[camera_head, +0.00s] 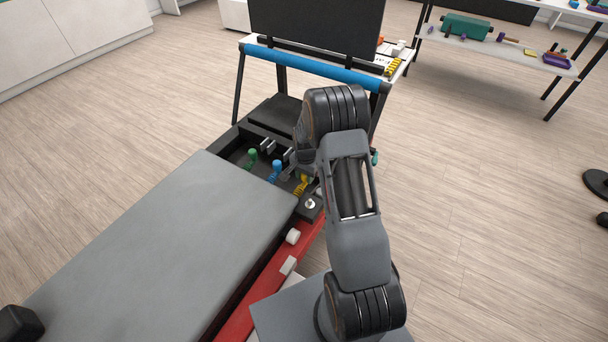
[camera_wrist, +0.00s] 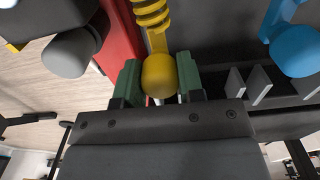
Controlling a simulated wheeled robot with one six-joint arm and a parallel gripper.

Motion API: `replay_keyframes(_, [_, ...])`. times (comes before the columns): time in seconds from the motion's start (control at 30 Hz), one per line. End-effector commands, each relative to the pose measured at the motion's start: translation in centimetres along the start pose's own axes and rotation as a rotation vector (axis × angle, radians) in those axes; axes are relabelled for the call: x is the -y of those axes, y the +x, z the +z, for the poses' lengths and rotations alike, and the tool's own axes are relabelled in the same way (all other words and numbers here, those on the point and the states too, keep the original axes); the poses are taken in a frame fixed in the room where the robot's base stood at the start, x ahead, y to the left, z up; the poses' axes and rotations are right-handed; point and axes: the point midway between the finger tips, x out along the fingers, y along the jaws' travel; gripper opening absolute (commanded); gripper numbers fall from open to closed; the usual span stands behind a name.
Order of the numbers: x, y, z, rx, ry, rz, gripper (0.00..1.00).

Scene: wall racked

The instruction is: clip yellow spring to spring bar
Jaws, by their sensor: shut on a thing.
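The yellow spring (camera_head: 300,187) lies in the open end of the reformer frame, in the head view. In the wrist view its coils (camera_wrist: 152,14) run up from a rounded yellow end knob (camera_wrist: 159,76). My gripper (camera_wrist: 159,80) is shut on that knob, with one green finger on each side. In the head view my arm hides most of the gripper. The dark spring bar (camera_wrist: 290,93), with pale upright prongs, is to the right of the knob in the wrist view. Whether the spring touches the bar is hidden.
A blue spring (camera_head: 274,171) and a green spring (camera_head: 252,156) lie to the left of the yellow one. The grey carriage (camera_head: 170,255) covers the near frame. A blue-padded bar (camera_head: 310,66) crosses behind. A shelf (camera_head: 500,48) stands far right; floor between is open.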

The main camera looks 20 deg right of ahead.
Motion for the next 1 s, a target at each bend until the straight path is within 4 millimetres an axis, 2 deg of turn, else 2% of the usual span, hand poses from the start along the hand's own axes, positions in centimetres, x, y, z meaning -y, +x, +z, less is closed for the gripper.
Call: replay_keyframes(1.0, [0.0, 0.0, -4.2, -0.002, 0.002, -0.002, 0.11])
